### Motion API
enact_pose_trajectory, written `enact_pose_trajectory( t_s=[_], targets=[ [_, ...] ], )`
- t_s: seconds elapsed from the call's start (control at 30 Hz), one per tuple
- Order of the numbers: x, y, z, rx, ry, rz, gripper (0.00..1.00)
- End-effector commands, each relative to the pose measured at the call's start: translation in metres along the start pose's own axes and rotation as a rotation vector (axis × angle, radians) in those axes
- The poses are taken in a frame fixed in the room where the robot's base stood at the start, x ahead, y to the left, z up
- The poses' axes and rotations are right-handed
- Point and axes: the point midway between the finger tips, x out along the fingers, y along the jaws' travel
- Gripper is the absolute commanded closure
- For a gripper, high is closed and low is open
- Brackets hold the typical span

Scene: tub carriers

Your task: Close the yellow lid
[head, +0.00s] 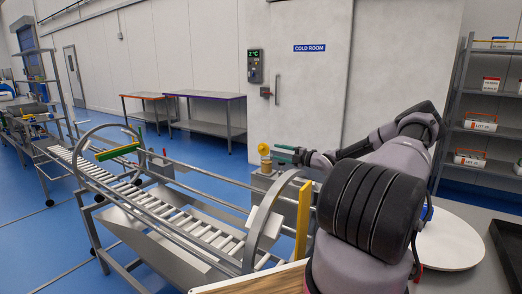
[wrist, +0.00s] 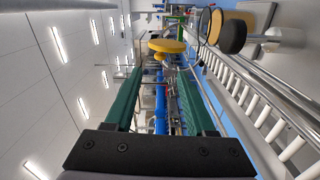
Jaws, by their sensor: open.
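The yellow lid (head: 264,149) is a round disc standing raised just left of my gripper in the head view. In the wrist view the lid (wrist: 167,46) lies ahead, beyond the fingertips. A dark round container with a yellowish rim (wrist: 232,38) sits below it in the room, to its right in this sideways picture; how the two join is unclear. My gripper (head: 280,154) has green fingers and reaches left towards the lid. In the wrist view the gripper (wrist: 154,80) is open, with nothing between its fingers. Whether a fingertip touches the lid cannot be told.
A roller conveyor (head: 190,222) with metal rails and hoops runs before me, with a yellow upright (head: 303,220) near my arm. A white round surface (head: 450,240) lies at right. Shelves (head: 480,130) stand behind it. Blue floor is open beyond the conveyor.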

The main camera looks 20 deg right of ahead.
Motion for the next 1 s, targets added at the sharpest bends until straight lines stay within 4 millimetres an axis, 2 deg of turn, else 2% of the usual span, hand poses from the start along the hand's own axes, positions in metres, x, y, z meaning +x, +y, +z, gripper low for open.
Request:
enact_pose_trajectory(
  t_s=[0.3,0.5,0.7,0.97,1.0],
  targets=[
    [0.059,-0.001,-0.001,0.002,0.002,-0.001,0.45],
    [0.088,-0.001,-0.001,0.004,0.001,-0.003,0.45],
    [0.101,-0.001,-0.001,0.005,0.000,-0.004,0.45],
    [0.102,-0.001,-0.001,0.005,-0.001,-0.004,0.45],
    [0.101,-0.001,-0.001,0.005,-0.001,-0.004,0.60]
  ],
)
